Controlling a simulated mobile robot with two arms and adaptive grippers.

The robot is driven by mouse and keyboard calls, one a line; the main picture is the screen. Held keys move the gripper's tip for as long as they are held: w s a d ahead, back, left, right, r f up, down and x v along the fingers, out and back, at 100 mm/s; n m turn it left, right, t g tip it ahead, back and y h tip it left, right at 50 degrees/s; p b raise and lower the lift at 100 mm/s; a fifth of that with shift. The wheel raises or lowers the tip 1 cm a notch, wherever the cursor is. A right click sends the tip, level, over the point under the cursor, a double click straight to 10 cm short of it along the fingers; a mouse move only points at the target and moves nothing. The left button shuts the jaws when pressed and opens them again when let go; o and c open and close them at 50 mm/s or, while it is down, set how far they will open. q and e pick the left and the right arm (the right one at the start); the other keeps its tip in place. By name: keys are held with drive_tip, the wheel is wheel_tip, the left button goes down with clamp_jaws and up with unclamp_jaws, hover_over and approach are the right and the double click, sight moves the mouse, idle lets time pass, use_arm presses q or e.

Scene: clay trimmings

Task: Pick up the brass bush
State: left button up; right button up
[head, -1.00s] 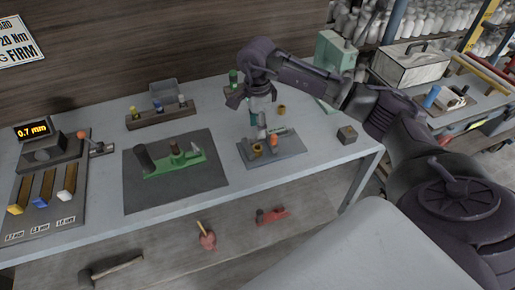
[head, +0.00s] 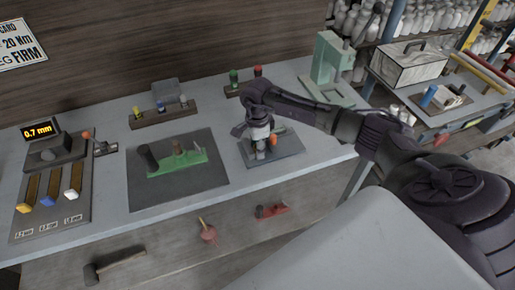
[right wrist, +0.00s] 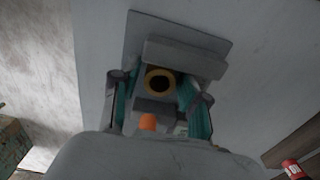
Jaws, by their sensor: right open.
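The brass bush (right wrist: 159,83) shows in the right wrist view as a brass-coloured ring with a dark hole. It sits at the grey block fixture on a dark plate (head: 292,148). My right gripper (head: 260,153) is above this fixture, pointing down, and hides the bush in the head view. In the right wrist view its two fingers (right wrist: 160,95) are open, one on each side of the bush. I cannot tell whether they touch it. An orange-topped part (right wrist: 148,122) lies close to the bush. My left gripper is not in view.
A green fixture (head: 175,164) stands on a dark mat to the left. A rack with coloured pegs (head: 163,112) and a green press (head: 330,62) stand at the back. My right arm crosses the table's right part and hides what lies there.

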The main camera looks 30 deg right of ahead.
clamp_jaws()
drive_tip(key=shift+r, duration=0.1)
